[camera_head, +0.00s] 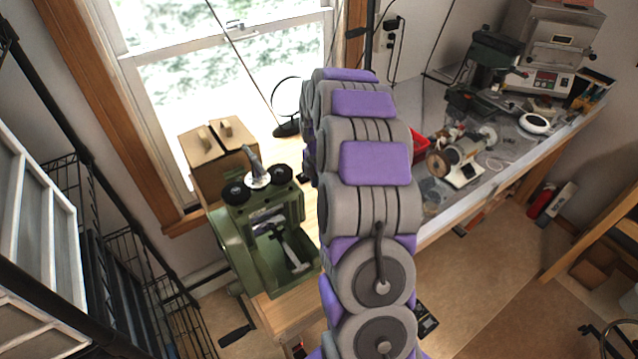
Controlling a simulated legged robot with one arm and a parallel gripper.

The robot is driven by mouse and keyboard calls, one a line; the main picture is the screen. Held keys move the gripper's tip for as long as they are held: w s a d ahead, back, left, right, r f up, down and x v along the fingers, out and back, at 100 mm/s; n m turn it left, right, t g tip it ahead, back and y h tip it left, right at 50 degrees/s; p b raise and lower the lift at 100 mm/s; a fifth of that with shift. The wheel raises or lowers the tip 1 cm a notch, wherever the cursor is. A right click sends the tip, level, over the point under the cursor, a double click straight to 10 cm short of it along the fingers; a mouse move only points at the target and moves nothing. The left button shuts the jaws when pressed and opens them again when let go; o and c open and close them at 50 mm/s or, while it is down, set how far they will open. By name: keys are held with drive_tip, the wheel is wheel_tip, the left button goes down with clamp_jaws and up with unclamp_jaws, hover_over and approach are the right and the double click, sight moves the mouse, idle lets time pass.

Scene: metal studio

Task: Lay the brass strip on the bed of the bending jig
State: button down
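My grey and purple arm reaches up through the middle of the view and over the bench. My gripper cannot be made out; the arm's own links cover the area beyond them. I cannot pick out the brass strip anywhere in this view. I cannot identify a bending jig for certain either. Part of the bench top behind my arm is hidden.
A polishing motor (457,155), a drill press (490,65) and a kiln (553,50) stand along the right bench (490,185). Floor is open at lower right.

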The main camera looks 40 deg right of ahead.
drive_tip(key=shift+f, duration=0.3)
drive_tip(key=c, duration=0.8)
unclamp_jaws()
drive_tip(key=shift+o, duration=0.2)
wheel_tip(320, 180, up, 17)
drive_tip(key=p, duration=0.2)
drive_tip(key=shift+w, duration=0.15)
drive_tip(key=shift+r, duration=0.15)
drive_tip(key=s+a+r+m, duration=0.1)
drive_tip(key=s+a+m, duration=0.3)
drive_tip(key=s+a, duration=0.45)
drive_tip(key=s+a+r+m, duration=0.2)
drive_tip(key=s+a+m, duration=0.25)
drive_tip(key=a, duration=0.65)
drive_tip(key=s+a+f+m, duration=0.1)
drive_tip(key=s+a+m, duration=0.1)
drive_tip(key=s, duration=0.5)
drive_tip(key=s+a+f+m+g+b, duration=0.1)
drive_tip(key=s+a+f+m, duration=0.1)
drive_tip(key=s+m, duration=0.2)
drive_tip(key=s+a+f+m, duration=0.2)
drive_tip(key=s+m, duration=0.1)
drive_tip(key=s, duration=0.6)
drive_tip(key=shift+s+a+f+g, duration=0.15)
drive_tip(key=shift+s+a+g, duration=0.15)
drive_tip(key=shift+s, duration=0.1)
